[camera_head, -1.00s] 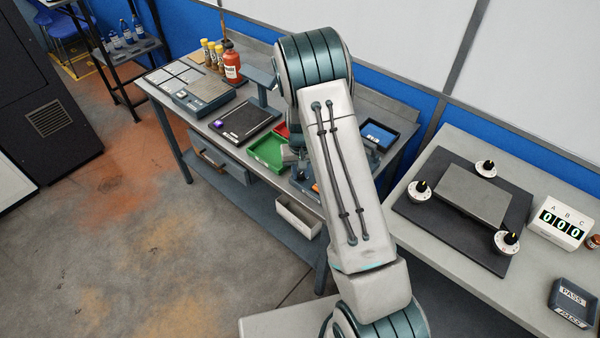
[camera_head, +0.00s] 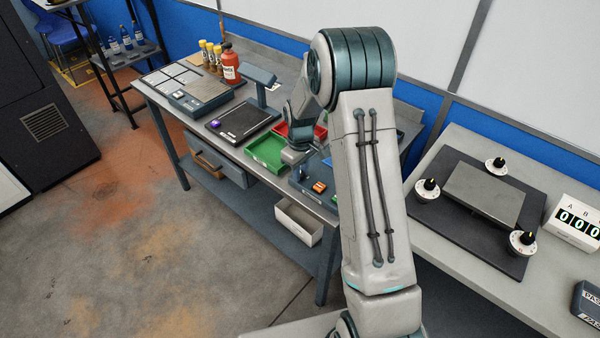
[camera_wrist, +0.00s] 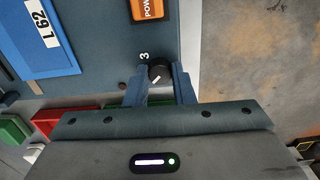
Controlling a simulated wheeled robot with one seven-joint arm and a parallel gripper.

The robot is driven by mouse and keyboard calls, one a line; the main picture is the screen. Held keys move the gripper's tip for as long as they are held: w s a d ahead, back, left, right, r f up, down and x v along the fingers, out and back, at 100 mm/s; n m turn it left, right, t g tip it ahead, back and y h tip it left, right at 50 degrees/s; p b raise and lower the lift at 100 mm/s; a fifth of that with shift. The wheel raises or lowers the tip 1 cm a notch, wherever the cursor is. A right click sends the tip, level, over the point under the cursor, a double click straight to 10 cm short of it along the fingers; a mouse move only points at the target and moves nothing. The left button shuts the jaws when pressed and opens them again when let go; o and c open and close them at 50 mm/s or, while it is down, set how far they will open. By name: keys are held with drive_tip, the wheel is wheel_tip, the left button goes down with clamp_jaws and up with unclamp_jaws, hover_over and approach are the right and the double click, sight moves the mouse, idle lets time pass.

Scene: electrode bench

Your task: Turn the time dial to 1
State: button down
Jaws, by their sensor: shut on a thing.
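A small black time dial (camera_wrist: 158,68) with a white pointer line sits at the edge of a blue-grey panel (camera_wrist: 105,84) in the wrist view. A white "3" is printed beside it. The pointer slants toward the lower left. My gripper (camera_wrist: 162,78) has its two blue fingers on either side of the dial, shut on it. An orange power button (camera_wrist: 150,8) and a label reading L62 (camera_wrist: 45,30) are on the same panel. In the head view the device (camera_head: 308,182) shows its orange switches, partly hidden by my arm; the dial cannot be made out.
A green tray (camera_head: 268,152) and a red tray (camera_head: 318,132) stand close to the device. A black scale (camera_head: 240,122) and a red bottle (camera_head: 230,68) are farther left. A second bench with white knobs (camera_head: 428,190) is at the right.

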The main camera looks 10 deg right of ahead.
idle(0.4)
drive_tip(key=c, duration=1.2)
unclamp_jaws()
drive_tip(key=shift+c, duration=0.2)
drive_tip(key=shift+r, duration=0.1)
wheel_tip(320, 180, up, 14)
drive_tip(key=b, duration=0.1)
drive_tip(key=shift+f, duration=0.2)
drive_tip(key=shift+s, duration=0.1)
